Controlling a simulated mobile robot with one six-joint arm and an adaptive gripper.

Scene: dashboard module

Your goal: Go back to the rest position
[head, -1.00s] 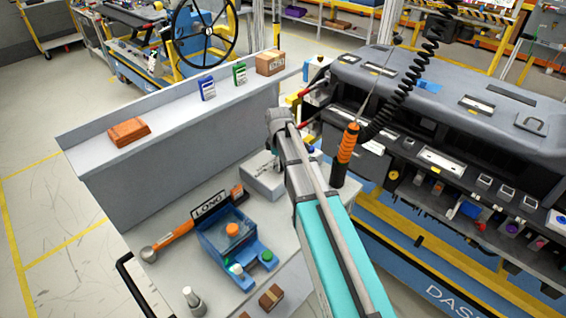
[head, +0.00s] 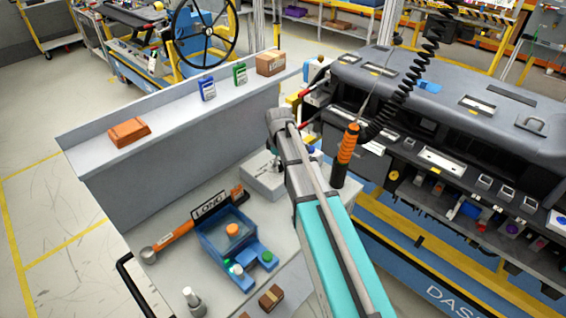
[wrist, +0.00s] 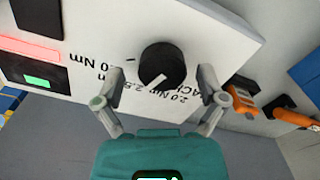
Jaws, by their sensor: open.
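My gripper (wrist: 160,85) is open in the wrist view, its two fingers on either side of a round black knob (wrist: 163,66) with a white pointer mark. The fingers look apart from the knob; the depth between them is hard to judge. The knob is on a white panel (wrist: 100,35) with "Nm" markings, a red strip and a green light. In the head view my arm runs over the bench, and its links mostly hide the gripper and the knob. A pale box (head: 258,182) stands there on the bench.
A blue tray (head: 212,240), an orange-handled wrench (head: 178,238) and a brown block (head: 271,297) lie on the bench (head: 165,205). A raised shelf (head: 180,112) runs behind. An orange driver (head: 347,148) hangs on a coiled cable right of my arm, before the dashboard module (head: 445,80).

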